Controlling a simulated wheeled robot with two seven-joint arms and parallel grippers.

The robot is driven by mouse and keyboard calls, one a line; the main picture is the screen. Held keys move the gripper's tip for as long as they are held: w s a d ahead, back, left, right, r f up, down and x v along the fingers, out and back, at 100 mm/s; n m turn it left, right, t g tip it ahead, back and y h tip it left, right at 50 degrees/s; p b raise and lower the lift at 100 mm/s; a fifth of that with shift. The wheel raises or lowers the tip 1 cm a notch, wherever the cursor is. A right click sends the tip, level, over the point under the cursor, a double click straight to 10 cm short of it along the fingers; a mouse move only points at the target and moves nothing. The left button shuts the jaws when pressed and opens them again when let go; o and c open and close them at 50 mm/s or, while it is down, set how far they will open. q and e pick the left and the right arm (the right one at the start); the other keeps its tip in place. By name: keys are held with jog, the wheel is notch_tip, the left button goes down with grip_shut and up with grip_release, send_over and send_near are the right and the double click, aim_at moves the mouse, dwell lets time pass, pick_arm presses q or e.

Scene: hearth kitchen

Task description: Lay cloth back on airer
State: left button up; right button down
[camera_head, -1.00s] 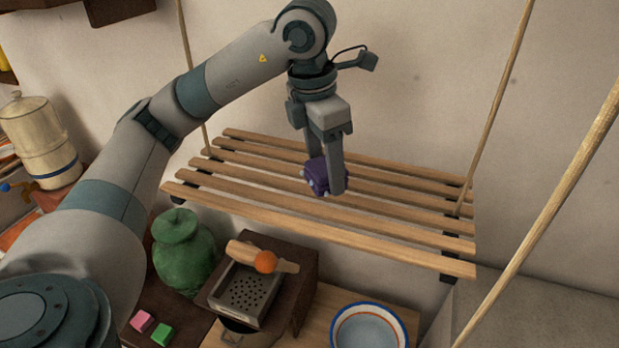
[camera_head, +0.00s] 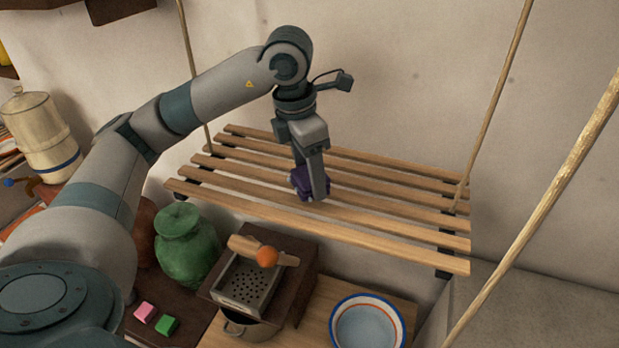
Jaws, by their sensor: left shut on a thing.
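The airer (camera_head: 390,224) is a hanging rack of pale wooden slats held by ropes, in the middle of the head view. My left gripper (camera_head: 313,186) points down over the left-middle part of the slats and is shut on the cloth (camera_head: 302,181). The cloth is a small, dark purple folded bundle with a lighter patch. It is at or just above the slats; I cannot tell whether it touches them. The finger nearer to me hides part of it. My right gripper is not in view.
Below the airer stand a green jar (camera_head: 184,245), a grater box (camera_head: 245,283) with a wooden roller and orange ball (camera_head: 267,257), and a blue-rimmed bowl (camera_head: 367,326). Pink (camera_head: 145,312) and green (camera_head: 167,325) blocks lie at lower left. The airer's right half is bare.

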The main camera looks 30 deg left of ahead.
pick_arm(q)
notch_tip(320, 180, down, 2)
jog(key=shift+p, duration=0.5)
jog(key=shift+f, duration=0.1)
jog(key=shift+f, duration=0.15)
jog(key=o, duration=1.1)
